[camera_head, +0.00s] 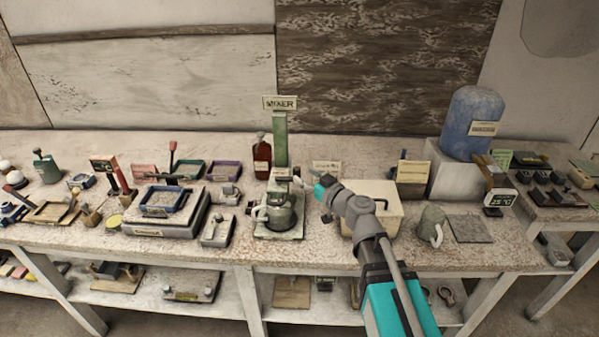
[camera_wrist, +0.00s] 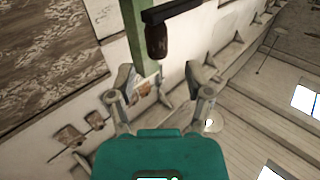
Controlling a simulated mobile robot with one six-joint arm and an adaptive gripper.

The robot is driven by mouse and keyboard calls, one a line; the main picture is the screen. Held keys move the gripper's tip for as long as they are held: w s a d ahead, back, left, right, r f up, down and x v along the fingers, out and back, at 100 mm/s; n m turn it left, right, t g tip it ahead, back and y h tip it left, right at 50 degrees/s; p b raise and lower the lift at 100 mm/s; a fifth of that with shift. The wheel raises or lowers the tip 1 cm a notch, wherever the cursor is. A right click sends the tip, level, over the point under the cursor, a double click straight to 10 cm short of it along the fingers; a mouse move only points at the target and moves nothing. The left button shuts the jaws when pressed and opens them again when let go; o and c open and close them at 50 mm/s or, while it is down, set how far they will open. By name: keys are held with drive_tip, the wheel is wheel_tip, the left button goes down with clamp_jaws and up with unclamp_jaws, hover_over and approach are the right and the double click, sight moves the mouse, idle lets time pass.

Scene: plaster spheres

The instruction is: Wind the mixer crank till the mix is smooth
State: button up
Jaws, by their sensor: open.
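The mixer (camera_head: 280,140) is a green post with a MIXER sign on top, standing on a pale base at the middle of the bench. A grey pot with a handle (camera_head: 281,213) sits on the base; its contents cannot be made out. In the wrist view the green post (camera_wrist: 138,40) carries a black crank arm (camera_wrist: 172,11) with a dark hanging grip (camera_wrist: 157,40). My gripper (camera_head: 303,180) is just right of the post in the head view. In the wrist view my gripper (camera_wrist: 161,78) is open and empty, with the crank grip beyond the fingertips, apart from them.
A brown bottle (camera_head: 262,158) stands left of the post. A cream box (camera_head: 372,212) is close to the right, under my arm. A grey mug (camera_head: 431,226) and a blue tank (camera_head: 472,120) are farther right. A tray on a scale (camera_head: 165,200) stands left.

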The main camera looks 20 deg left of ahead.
drive_tip(key=shift+v, duration=1.8)
drive_tip(key=shift+s, duration=0.1)
